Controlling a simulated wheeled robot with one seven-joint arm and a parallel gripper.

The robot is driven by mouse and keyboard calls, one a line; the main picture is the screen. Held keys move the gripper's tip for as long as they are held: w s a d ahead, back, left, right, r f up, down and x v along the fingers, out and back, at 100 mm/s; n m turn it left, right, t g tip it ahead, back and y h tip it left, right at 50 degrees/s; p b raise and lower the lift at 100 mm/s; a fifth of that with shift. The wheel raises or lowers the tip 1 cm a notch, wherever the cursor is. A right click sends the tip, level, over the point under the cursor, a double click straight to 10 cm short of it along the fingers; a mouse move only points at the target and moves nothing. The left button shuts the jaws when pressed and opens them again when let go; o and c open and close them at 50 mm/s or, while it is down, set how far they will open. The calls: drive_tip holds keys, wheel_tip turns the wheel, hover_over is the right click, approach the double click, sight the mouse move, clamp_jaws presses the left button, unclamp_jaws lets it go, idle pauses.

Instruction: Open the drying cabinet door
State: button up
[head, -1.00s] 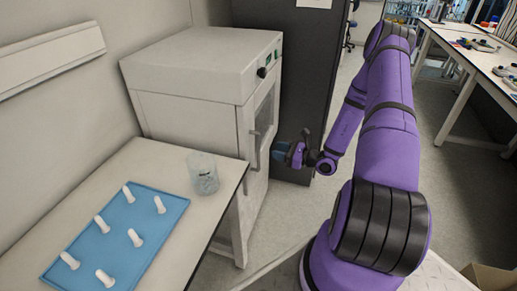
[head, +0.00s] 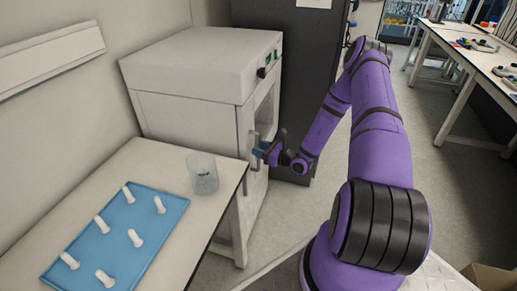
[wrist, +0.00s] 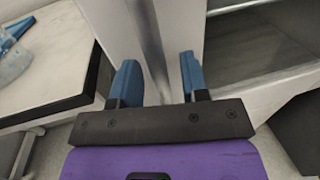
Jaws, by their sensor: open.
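The drying cabinet (head: 200,75) is a white box unit at the left-centre of the head view, with a glazed front door (head: 266,115) facing right. The door looks shut. Its upright metal handle (head: 254,150) also shows in the wrist view (wrist: 150,45). My gripper (head: 262,150) is at the handle's height, right at the door front. In the wrist view my gripper (wrist: 160,80) has its two blue fingers apart, and the handle bar runs down between them. I cannot tell whether either finger touches it.
A white bench (head: 160,158) in front of the cabinet holds a blue tray (head: 60,262) with several white pegs and a glass beaker (head: 203,175). A dark cabinet (head: 305,75) stands behind the drying cabinet. Floor (head: 440,190) is free at right.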

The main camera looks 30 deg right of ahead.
drive_tip(key=shift+w+a, duration=0.2)
drive_tip(key=shift+w, duration=0.15)
drive_tip(key=shift+c, duration=0.2)
clamp_jaws()
